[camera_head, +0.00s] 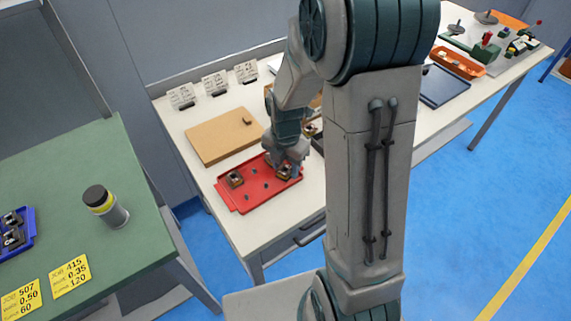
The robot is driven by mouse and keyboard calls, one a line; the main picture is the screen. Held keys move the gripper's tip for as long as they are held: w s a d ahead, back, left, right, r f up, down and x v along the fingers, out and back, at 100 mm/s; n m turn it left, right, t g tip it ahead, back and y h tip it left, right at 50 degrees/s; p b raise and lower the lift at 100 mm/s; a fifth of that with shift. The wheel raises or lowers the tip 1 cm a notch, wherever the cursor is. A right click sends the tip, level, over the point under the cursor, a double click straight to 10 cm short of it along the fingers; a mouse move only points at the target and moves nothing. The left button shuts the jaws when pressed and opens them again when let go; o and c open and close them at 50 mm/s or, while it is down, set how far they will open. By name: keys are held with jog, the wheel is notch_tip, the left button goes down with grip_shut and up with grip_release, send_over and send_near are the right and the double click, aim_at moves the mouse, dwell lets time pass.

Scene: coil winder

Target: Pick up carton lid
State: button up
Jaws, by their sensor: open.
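The carton lid appears to be the flat brown cardboard panel (220,138) lying on the white table, with a small dark piece near its right corner. My gripper (289,173) is right of and nearer than the panel, low over the right end of a red tray (262,201). It is open, and its fingertips are close to a small brown and dark coil part (284,172) in the tray. I cannot tell whether they touch it. A brown carton (315,104) is partly hidden behind my arm.
Another coil part (235,180) and several small dark bits lie in the red tray. Several white cards (215,83) stand along the table's back edge.

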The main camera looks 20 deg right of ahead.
aim_at(286, 172)
jog(key=shift+r+p, duration=0.4)
jog(key=shift+r, duration=0.1)
notch_tip(286, 172, up, 12)
jog(key=s+r+m+t, duration=0.2)
jog(key=s+r+m, duration=0.2)
jog(key=s+m, duration=0.8)
jog(key=m, duration=1.1)
jog(key=shift+s+r+t+p, duration=0.15)
jog(key=shift+r+t+p, duration=0.15)
jog(key=shift+r+p, duration=0.1)
jog(key=m, duration=0.1)
jog(key=s+m, duration=0.1)
jog(key=m, duration=0.1)
jog(key=shift+s, duration=0.3)
jog(key=shift+c, duration=0.7)
jog(key=shift+a, duration=0.15)
